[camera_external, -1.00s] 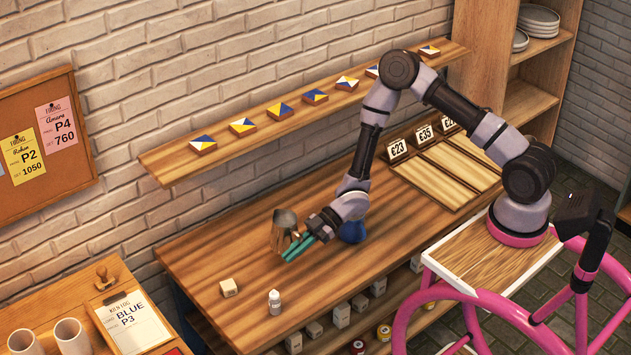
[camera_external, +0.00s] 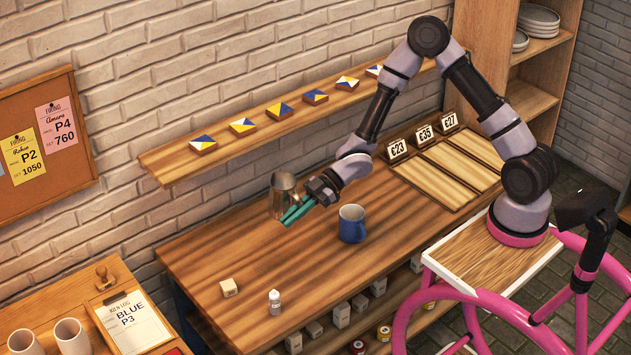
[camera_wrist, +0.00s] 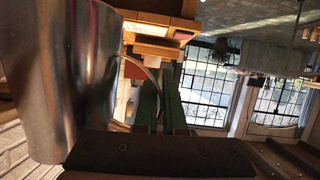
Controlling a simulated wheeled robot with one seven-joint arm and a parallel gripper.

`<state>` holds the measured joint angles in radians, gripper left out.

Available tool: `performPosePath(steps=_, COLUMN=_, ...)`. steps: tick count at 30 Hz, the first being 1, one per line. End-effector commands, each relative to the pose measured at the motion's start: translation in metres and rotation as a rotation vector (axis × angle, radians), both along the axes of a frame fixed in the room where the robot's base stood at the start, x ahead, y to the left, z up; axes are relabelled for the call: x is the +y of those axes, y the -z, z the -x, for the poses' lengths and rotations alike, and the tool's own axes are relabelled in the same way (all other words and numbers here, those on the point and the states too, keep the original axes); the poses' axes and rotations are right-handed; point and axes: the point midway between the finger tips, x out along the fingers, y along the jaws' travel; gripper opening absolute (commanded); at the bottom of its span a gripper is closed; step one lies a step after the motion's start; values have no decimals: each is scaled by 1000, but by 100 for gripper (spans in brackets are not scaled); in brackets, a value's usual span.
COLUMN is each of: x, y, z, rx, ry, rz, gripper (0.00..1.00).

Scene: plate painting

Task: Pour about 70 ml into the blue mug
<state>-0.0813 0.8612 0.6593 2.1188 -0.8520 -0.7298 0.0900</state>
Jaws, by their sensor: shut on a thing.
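The blue mug (camera_external: 352,226) stands upright on the wooden table, its pale inside open to the top. My gripper (camera_external: 298,211) has teal fingers and is left of the mug and higher than it. It is shut on the handle of a metal pitcher (camera_external: 283,197), held up above the table and about upright. In the wrist view the shiny pitcher (camera_wrist: 60,80) fills the left side, with its curved handle at the green fingers (camera_wrist: 160,103). What is inside the pitcher is hidden.
On the table (camera_external: 215,262) stand a small white bottle (camera_external: 274,302) and a cream block (camera_external: 229,287) in front. A wall shelf (camera_external: 165,172) with several tiles runs behind the pitcher. Price-tagged boards (camera_external: 462,165) lie at the right.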

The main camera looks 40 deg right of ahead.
Motion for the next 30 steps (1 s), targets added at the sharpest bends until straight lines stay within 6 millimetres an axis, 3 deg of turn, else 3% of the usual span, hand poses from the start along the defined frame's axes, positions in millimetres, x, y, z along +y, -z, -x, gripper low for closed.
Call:
performPosePath(steps=3, x=-1, y=-33, z=-1, rx=-4, ry=0, rz=-2, gripper=0)
performPosePath(steps=9, x=0, y=-69, z=0, rx=0, ry=1, rz=-1, gripper=0)
performPosePath(steps=17, x=0, y=-97, z=0, rx=3, ry=1, rz=-2, gripper=0)
performPosePath(steps=30, x=-43, y=-63, z=-24, rx=17, ry=81, rz=-3, gripper=0)
